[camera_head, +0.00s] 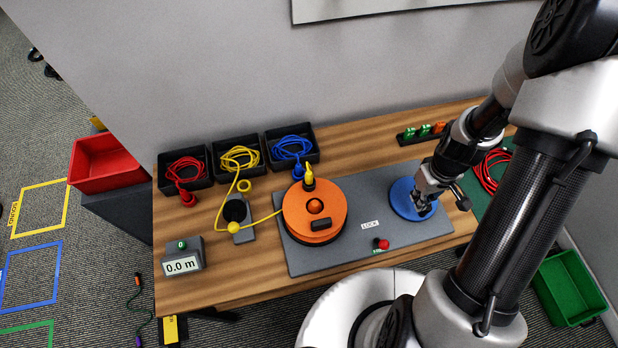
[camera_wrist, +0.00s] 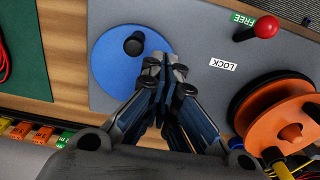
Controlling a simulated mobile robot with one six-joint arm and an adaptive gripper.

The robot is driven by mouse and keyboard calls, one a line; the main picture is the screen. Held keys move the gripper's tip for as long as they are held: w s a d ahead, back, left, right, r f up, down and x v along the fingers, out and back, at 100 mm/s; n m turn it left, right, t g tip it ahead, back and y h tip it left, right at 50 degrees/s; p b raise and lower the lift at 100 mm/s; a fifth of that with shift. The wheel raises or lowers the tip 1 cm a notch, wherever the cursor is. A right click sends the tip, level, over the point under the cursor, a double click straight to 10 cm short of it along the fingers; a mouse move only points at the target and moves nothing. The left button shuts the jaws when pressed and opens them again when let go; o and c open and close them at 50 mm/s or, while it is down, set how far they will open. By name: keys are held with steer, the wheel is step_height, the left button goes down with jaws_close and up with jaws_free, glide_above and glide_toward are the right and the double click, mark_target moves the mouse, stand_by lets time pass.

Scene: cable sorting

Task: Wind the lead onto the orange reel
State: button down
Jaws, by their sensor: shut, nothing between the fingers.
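The orange reel (camera_head: 330,204) stands on a grey board (camera_head: 360,183); it also shows in the wrist view (camera_wrist: 259,112). A yellow lead (camera_head: 262,220) runs from a bin past a black guide (camera_head: 236,210) to the reel, with a yellow plug (camera_head: 308,180) at the reel's back edge. A blue disc (camera_head: 401,196) with a black knob (camera_wrist: 134,43) lies right of the reel. My gripper (camera_wrist: 165,66) is shut and empty over the disc's edge, beside the knob. A red-knobbed lever (camera_wrist: 266,27) is by the FREE label, away from the LOCK label. A meter (camera_head: 182,264) reads 0.0 m.
Black bins hold red (camera_head: 184,166), yellow (camera_head: 240,158) and blue (camera_head: 291,148) leads at the back left. A rack of coloured blocks (camera_head: 424,131) is at the back right. A red lead (camera_head: 487,172) lies on a green mat. A red crate (camera_head: 104,163) and green crate (camera_head: 570,289) flank the table.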

mark_target(409, 213)
steer(key=shift+f, duration=0.1)
stand_by(0.3)
steer(key=shift+f+b, duration=2.35)
steer(key=shift+f, duration=0.5)
steer(key=shift+d, duration=0.1)
